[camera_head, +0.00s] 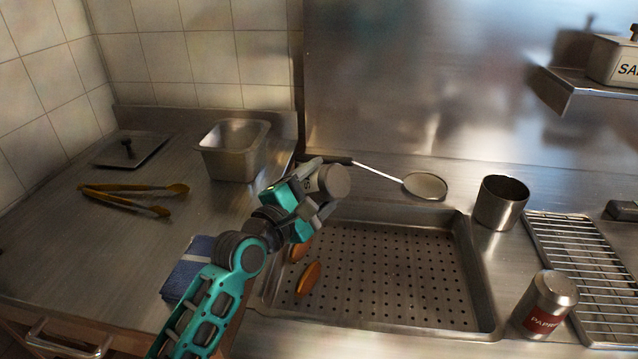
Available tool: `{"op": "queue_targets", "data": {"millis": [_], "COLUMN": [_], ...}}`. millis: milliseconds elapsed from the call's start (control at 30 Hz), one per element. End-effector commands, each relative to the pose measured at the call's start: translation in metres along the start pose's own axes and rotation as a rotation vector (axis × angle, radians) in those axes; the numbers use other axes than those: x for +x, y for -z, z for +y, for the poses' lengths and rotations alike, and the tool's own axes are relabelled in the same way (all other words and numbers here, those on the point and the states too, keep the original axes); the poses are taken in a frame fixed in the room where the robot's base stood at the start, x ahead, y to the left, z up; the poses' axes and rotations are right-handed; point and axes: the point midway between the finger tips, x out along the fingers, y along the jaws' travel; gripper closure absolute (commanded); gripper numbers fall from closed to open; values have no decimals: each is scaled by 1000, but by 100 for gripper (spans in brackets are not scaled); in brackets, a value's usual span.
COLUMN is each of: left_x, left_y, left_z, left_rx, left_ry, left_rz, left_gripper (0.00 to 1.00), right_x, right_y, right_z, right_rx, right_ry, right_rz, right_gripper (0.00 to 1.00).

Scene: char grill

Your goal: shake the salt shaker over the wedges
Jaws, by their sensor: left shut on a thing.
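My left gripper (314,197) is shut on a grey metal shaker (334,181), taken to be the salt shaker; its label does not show. The shaker is tilted, its round end facing right and toward the camera, above the back left part of a perforated metal tray (400,333). Orange-brown wedges lie in the left of the tray: one shows whole (309,278), another (301,250) is partly hidden by my left arm. My right gripper is not in view.
A paprika shaker (546,304) stands right of the tray, near a wire rack (580,255) and a steel cup (501,203). A round-ended utensil (425,186) lies behind the tray. Tongs (130,190), a deep pan (233,160) and a blue cloth (183,272) are left.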

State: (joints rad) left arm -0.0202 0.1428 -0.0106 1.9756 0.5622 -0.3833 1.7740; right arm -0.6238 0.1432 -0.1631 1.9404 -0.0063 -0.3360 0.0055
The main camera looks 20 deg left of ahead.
Motion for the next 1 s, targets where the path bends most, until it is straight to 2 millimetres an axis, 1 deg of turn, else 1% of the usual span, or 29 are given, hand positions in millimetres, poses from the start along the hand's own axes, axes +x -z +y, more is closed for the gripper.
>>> {"op": "queue_targets", "data": {"millis": [33, 67, 100, 133, 200, 233, 300, 333, 367, 400, 433, 567, 1000], "left_x": [0, 1, 1, 0, -1, -1, 1, 0, 0, 0, -1, 0, 0], "left_y": [-1, -10, -15, -13, 3, 3, -13, -15, -10, 0, 4, 1, 1], "left_z": [2, 15, 23, 21, -3, -3, 21, 24, 17, 1, -4, 0, -1], "left_rx": [1, -2, -2, 1, 5, 4, -2, -1, 2, 4, 5, 2, 2], "left_ry": [-5, -16, -15, -7, 7, 2, -17, -14, -3, 7, 5, -6, -5], "left_rz": [-2, -7, -6, -2, 5, 1, -7, -5, 0, 4, 4, -2, -1], "left_gripper": [78, 78, 78, 78, 78, 78, 78, 78, 78, 78, 78, 78, 78], "right_x": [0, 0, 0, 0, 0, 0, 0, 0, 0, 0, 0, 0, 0], "right_y": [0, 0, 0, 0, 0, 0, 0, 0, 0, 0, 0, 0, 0], "right_z": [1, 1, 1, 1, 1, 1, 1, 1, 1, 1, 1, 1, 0], "right_rx": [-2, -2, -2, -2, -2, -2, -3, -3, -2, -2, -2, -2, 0], "right_ry": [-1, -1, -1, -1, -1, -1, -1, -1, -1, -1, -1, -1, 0], "right_rz": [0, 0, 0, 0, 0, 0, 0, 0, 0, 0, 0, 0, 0], "right_gripper": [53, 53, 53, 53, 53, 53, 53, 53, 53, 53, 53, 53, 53]}}
